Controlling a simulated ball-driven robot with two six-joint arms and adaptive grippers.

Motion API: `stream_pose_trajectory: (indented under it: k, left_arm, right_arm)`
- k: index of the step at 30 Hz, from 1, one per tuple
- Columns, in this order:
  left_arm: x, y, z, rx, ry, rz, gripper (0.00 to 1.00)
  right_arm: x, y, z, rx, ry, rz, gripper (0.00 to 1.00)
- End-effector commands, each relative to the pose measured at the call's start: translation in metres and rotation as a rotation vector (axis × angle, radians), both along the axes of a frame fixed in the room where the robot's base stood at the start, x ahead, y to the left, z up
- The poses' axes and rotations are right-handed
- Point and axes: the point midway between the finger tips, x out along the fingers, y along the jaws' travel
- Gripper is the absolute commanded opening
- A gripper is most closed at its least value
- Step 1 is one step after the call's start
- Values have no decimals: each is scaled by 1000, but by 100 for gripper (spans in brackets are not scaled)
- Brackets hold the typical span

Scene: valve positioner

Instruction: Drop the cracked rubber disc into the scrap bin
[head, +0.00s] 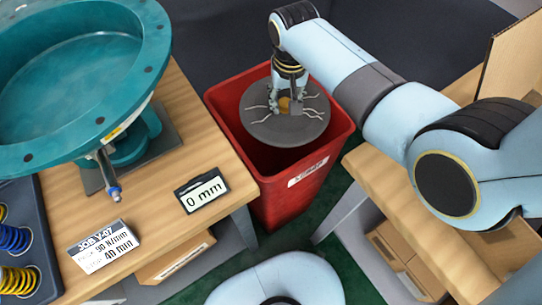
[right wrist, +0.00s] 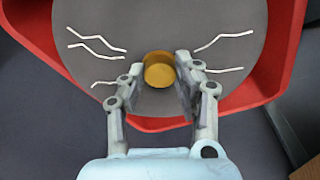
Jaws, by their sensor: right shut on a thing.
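The cracked rubber disc (head: 287,127) is dark grey with pale jagged crack lines and a yellow-brown knob in its middle. My right gripper (head: 286,106) is shut on the disc's knob and holds the disc over the mouth of the red scrap bin (head: 296,205). In the right wrist view the disc (right wrist: 98,75) fills the upper middle, with the knob between the fingertips (right wrist: 163,85). The bin's red rim (right wrist: 287,50) shows around and below the disc. The disc hides most of the bin's inside. My left gripper is not in view.
A wooden bench at left carries a teal valve body (head: 120,90), a "0 mm" display (head: 202,190), a job card (head: 103,247) and a tray of coloured springs (head: 22,225). Another wooden bench (head: 385,185) stands at right, with cardboard boxes (head: 405,262) below it.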

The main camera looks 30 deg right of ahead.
Motion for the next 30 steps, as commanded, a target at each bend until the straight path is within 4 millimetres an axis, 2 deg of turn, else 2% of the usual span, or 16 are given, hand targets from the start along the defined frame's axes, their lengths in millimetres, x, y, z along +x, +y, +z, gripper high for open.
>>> stream_pose_trajectory:
  k: [8,9,15,24,26,30]
  left_arm:
    - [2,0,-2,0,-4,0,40]
    - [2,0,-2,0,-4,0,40]
    - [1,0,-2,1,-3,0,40]
    - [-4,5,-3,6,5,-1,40]
    - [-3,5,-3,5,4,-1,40]
    - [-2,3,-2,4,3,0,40]
  right_arm:
    - [1,0,-1,0,-2,0,0]
    - [1,0,-1,0,-2,0,34]
    - [1,0,-1,0,-2,0,59]
    - [0,0,0,1,-1,0,59]
    - [0,1,5,0,-3,0,59]
    - [-2,1,27,0,-6,0,59]
